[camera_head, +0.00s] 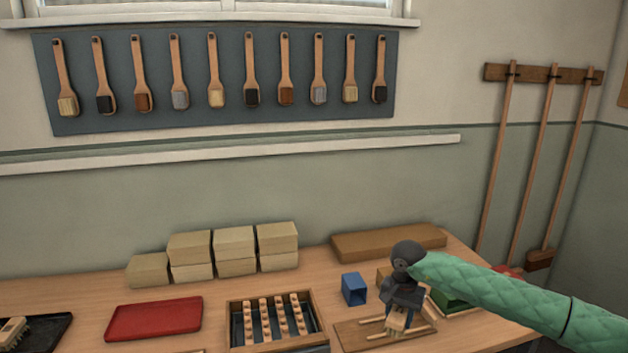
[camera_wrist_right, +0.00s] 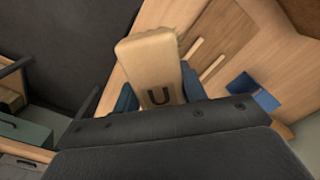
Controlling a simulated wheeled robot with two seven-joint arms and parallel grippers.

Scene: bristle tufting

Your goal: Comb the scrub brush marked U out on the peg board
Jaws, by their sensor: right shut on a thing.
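The scrub brush marked U (camera_wrist_right: 152,62) is a pale wooden block with a dark letter U, held between the fingers of my right gripper (camera_wrist_right: 157,97). In the head view the brush (camera_head: 396,322) hangs below my right gripper (camera_head: 397,306), bristles downward, over a flat brown board (camera_head: 358,342). The board has two pale rods across it and looks like the peg board. It also shows in the right wrist view (camera_wrist_right: 197,68). I cannot tell whether the bristles touch it. My left gripper is out of view.
A wooden tray of drilled strips (camera_head: 233,328) and a red tray (camera_head: 153,319) lie to the left. A black tray (camera_head: 48,332) with another brush (camera_head: 12,331) is at far left. Pale blocks (camera_head: 233,243) are stacked behind.

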